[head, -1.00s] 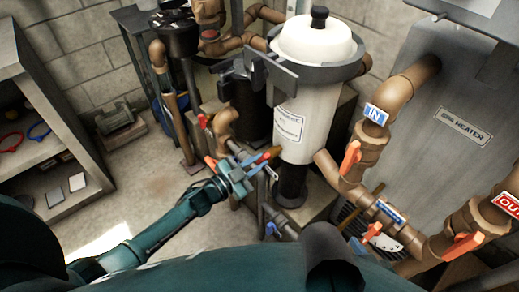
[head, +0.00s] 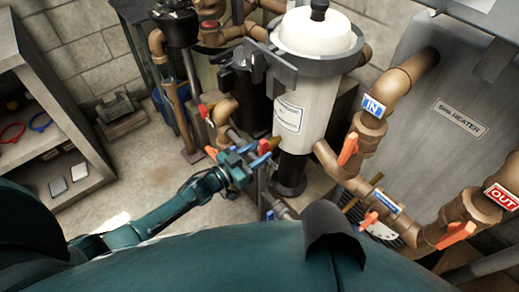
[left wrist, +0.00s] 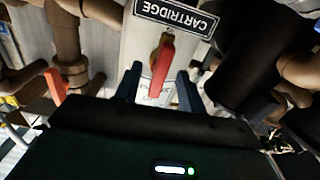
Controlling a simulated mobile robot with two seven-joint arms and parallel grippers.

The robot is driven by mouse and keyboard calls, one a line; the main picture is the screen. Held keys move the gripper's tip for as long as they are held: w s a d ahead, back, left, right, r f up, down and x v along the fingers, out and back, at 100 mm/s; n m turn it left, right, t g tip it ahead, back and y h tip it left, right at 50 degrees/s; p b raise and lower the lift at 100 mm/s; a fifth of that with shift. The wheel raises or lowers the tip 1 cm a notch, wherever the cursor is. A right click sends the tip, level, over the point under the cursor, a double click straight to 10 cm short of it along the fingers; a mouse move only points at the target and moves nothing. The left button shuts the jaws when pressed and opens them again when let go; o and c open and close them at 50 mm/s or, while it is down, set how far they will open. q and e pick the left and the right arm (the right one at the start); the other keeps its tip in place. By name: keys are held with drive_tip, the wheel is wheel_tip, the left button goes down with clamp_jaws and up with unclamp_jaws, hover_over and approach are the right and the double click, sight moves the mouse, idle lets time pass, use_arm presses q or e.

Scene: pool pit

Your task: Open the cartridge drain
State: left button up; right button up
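The cartridge filter is a white vessel (head: 302,112) with a dark collar and black top knob, right of centre in the head view. A red lever handle (left wrist: 166,55) stands under an upside-down CARTRIDGE sign (left wrist: 177,16) in the left wrist view. My left gripper (left wrist: 159,80) is open, with one dark finger on each side of the handle's line. The handle's lower end reaches toward the gap; I cannot tell whether it touches a finger. In the head view my left gripper (head: 258,157) is low beside the vessel, over the pipework. My right gripper is not in view.
Brown pipes with orange handles (head: 348,148) and IN and OUT tags run in front of the grey spa heater (head: 440,120) at right. Another red valve handle (left wrist: 55,84) is left of the gripper. A shelf (head: 60,150) stands at left, with open floor beside it.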

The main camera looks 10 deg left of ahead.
use_arm(q)
drive_tip(key=p+v, duration=0.2)
drive_tip(key=v, duration=0.5)
drive_tip(key=shift+p, duration=0.3)
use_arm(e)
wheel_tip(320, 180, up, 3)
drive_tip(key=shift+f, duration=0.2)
use_arm(q)
drive_tip(key=s+r+n+g+y+p, duration=0.1)
drive_tip(key=s+r+n+y+p, duration=0.1)
drive_tip(key=s, duration=0.6)
drive_tip(key=s+d+r+n+g+y+p, duration=0.1)
drive_tip(key=s+r+n+g+y+p, duration=0.1)
drive_tip(key=s+r+y, duration=0.3)
drive_tip(key=s+p, duration=0.1)
drive_tip(key=s, duration=0.2)
drive_tip(key=shift+d+r+g+y, duration=0.3)
drive_tip(key=shift+r, duration=0.05)
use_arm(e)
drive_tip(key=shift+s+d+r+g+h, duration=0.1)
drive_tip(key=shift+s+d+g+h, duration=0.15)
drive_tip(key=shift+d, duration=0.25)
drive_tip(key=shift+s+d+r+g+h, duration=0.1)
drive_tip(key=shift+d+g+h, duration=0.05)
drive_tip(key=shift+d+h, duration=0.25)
use_arm(q)
drive_tip(key=shift+s, duration=0.15)
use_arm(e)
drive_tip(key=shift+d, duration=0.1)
